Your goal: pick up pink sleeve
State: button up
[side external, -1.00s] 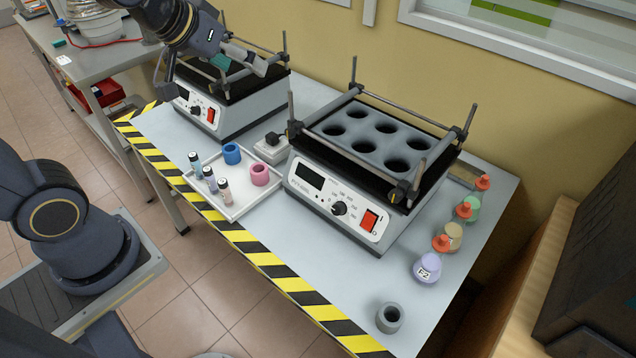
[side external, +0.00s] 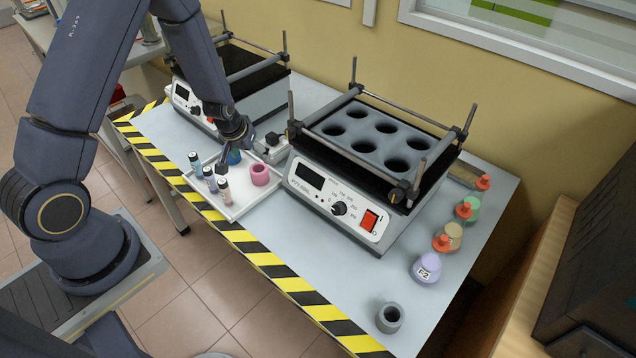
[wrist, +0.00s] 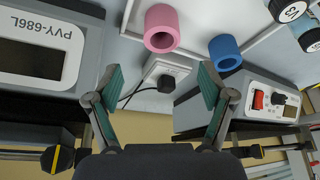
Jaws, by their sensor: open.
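The pink sleeve (side external: 260,175) stands upright on the white tray near its right side, a short hollow cylinder. It also shows at the top middle of the wrist view (wrist: 162,28), clear of the fingers. My gripper (side external: 236,158) is over the tray, just left of the pink sleeve in the side view, and partly hides the blue sleeve (side external: 233,158). In the wrist view my gripper (wrist: 160,88) has its green-padded fingers wide apart with nothing between them. The pink sleeve lies beyond the fingertips there.
The white tray (side external: 236,210) also holds several small vials (side external: 210,180). A large shaker (side external: 335,195) stands close right of the tray, another shaker (side external: 250,105) behind. A power socket block (wrist: 168,75) sits between them. Flasks (side external: 427,268) and a grey sleeve (side external: 390,318) stand at right.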

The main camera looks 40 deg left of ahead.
aim_at(258, 167)
jog(key=x, duration=0.8)
jog(key=shift+f, duration=0.2)
jog(key=shift+c, duration=0.2)
jog(key=c, duration=0.8)
